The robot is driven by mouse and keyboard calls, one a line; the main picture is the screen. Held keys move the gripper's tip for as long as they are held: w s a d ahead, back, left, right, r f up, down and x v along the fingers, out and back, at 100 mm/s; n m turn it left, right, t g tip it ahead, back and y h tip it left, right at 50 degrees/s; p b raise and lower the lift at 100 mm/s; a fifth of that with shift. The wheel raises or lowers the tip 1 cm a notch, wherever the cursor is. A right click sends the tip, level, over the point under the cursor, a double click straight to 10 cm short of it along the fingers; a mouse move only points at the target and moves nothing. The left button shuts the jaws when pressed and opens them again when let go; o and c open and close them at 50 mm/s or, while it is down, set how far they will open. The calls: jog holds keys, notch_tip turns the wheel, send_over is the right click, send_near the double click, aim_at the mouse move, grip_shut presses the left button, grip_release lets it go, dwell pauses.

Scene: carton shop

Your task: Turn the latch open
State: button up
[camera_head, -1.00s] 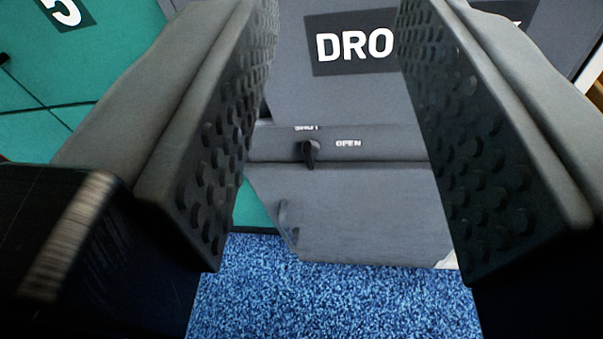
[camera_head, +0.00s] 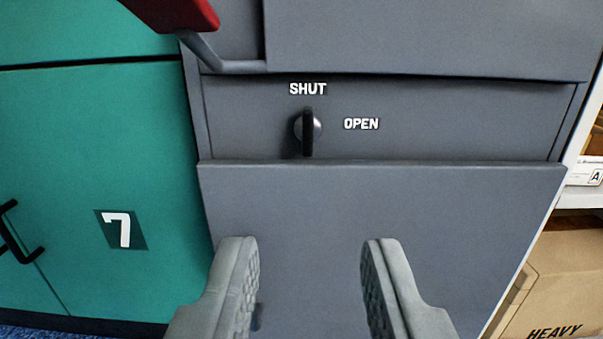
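The latch (camera_head: 308,131) is a small black upright bar on a round silver base, set in a grey panel of the cabinet (camera_head: 440,120). The bar stands vertical, in line with the white word SHUT above it. The word OPEN is to its right. My gripper (camera_head: 310,250) is open and empty. Its two grey padded fingers are wide apart, and in the picture their tips lie below the latch, one to each side of it. No finger touches the latch.
A green locker door (camera_head: 70,170) marked 7 (camera_head: 119,229) with a black handle is at left. A red piece (camera_head: 180,12) on a grey bar juts out at upper left. A cardboard box (camera_head: 560,270) marked HEAVY sits at right below a white shelf (camera_head: 582,195).

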aim_at(308, 124)
jog(key=w, duration=1.7)
jog(key=shift+w+f, duration=0.1)
jog(key=shift+w, duration=0.1)
grip_shut()
